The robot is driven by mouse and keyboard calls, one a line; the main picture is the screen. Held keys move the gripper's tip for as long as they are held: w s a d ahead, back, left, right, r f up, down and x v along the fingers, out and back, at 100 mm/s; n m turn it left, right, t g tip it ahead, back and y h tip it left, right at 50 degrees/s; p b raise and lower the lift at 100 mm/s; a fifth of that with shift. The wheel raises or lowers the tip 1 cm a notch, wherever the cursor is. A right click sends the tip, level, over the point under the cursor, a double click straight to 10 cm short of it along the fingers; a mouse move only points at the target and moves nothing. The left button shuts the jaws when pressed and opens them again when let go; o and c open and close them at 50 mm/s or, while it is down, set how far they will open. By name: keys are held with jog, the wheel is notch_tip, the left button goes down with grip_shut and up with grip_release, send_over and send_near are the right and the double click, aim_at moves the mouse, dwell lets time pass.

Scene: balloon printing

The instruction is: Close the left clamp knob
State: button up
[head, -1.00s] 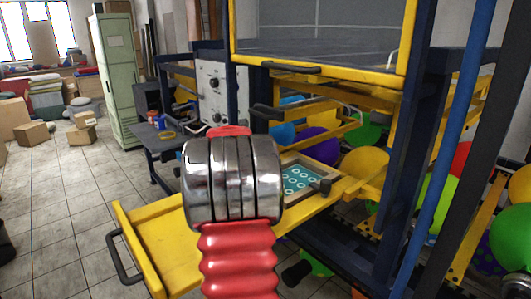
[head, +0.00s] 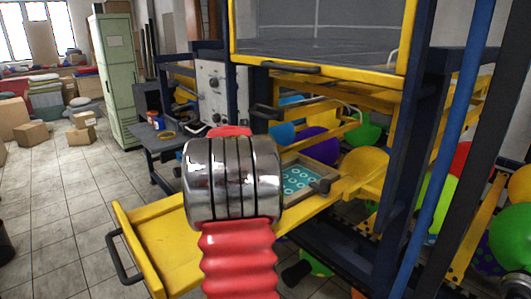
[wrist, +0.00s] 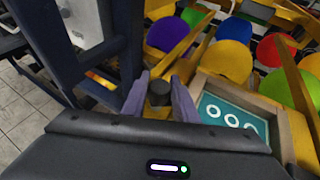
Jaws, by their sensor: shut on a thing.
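The left clamp knob (wrist: 160,92) is a dark round knob on a yellow bar. In the wrist view it sits between the two purple-grey fingers of my gripper (wrist: 160,99), which are shut on it. The framed screen (wrist: 229,116), teal with white rings, lies to the right of the knob. The framed screen also shows in the head view (head: 298,180), with another dark clamp knob (head: 320,187) at its right. In the head view my arm hides my gripper and the left knob.
The yellow sliding tray (head: 165,245) with a black handle (head: 122,258) extends at the front left. A dark blue post (wrist: 125,45) stands close left of my gripper in the wrist view. Several balloons (head: 365,165) lie behind the frame. Open tiled floor is at the left.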

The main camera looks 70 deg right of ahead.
jog(key=shift+w+m+g, duration=0.1)
jog(key=shift+m+g, duration=0.2)
jog(key=shift+g, duration=0.1)
jog(key=shift+m+g+y, duration=0.4)
jog(key=shift+m+g, duration=1.1)
jog(key=shift+g, duration=0.1)
jog(key=shift+m+g+y, duration=0.9)
jog(key=shift+m+g, duration=0.8)
jog(key=shift+g, duration=0.2)
jog(key=shift+m+g, duration=0.3)
jog(key=o, duration=1.1)
jog(key=shift+c, duration=0.2)
